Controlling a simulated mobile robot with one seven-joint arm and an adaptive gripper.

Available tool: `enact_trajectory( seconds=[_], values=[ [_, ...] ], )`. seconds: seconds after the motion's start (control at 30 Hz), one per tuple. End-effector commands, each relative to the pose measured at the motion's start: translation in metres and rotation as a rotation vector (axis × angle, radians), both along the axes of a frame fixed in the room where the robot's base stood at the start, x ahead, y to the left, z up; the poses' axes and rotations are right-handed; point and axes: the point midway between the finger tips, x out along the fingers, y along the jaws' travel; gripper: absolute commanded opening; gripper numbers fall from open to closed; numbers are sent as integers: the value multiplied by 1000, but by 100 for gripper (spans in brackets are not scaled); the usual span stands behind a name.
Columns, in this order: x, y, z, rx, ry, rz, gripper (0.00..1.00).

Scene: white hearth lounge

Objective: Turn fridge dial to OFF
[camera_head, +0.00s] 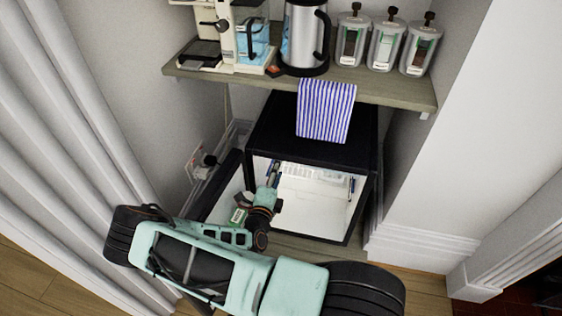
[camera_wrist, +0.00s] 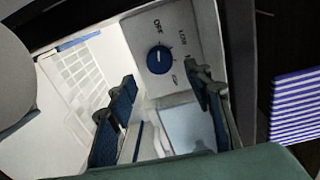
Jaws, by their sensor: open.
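The small black fridge (camera_head: 272,128) stands under the shelf with its door open to the left, showing a lit white interior. In the wrist view the round blue dial (camera_wrist: 159,60) sits on a pale panel (camera_wrist: 200,22) with OFF printed above it and other labels to its right. A small pale mark shows near the dial's upper edge; its exact setting is too small to be sure of. My gripper (camera_wrist: 161,78) is open and empty, with a finger on either side below the dial, apparently not touching it. In the head view my gripper (camera_head: 268,200) is at the fridge's front left, and the dial is hidden.
A white wire rack (camera_wrist: 75,75) is inside the fridge. A striped cloth (camera_head: 326,110) hangs over its top. The shelf (camera_head: 375,86) above holds a coffee machine (camera_head: 240,40), a steel jug (camera_head: 303,35) and jars (camera_head: 386,42). A wall socket (camera_head: 200,162) and curtain (camera_head: 70,130) are left.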

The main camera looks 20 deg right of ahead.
Motion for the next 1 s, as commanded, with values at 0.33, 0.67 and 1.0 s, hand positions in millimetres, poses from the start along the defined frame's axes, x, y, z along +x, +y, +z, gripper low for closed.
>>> enact_trajectory(
  seconds=[0.33, 0.67, 1.0],
  values=[
    [-47, 32, 3, 1, 1, 1, 46],
    [-52, 36, 3, 1, 1, 0, 46],
    [-52, 35, 4, 7, -3, -4, 46]
  ],
)
